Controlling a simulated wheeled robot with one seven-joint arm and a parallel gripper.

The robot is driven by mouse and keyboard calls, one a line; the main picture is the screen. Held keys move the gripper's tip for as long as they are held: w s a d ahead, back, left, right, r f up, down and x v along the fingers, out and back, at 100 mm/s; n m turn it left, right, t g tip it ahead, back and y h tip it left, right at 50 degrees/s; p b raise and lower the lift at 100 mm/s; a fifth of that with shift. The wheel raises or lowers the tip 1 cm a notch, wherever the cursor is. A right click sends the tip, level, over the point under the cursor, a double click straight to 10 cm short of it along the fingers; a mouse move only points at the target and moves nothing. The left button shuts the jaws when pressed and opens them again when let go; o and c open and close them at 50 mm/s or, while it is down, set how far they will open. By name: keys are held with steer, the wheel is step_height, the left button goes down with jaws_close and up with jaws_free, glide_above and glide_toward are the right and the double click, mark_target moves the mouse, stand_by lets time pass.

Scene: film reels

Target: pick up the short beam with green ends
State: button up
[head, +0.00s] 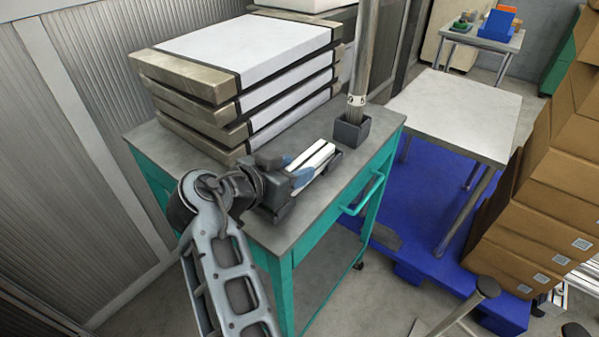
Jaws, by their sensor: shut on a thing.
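My gripper (289,170) is low over the front of the teal cart, with its blue-grey fingers at a dark tray (285,213). It is shut on a pale beam (312,158), which shows as white strips running from between the fingers toward the back right. No green ends can be made out; the near end is hidden by my gripper. I cannot tell whether the beam is clear of the tray.
A stack of flat white-topped boxes (250,47) stands behind my gripper on the cart (303,231). A pole (364,50) rises from a dark square holder (351,131) to the right. A pale table (455,112) and cardboard boxes (545,205) stand further right.

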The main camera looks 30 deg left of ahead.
steer(key=c, duration=0.5)
steer(key=shift+c, duration=0.2)
steer(key=shift+r, duration=0.15)
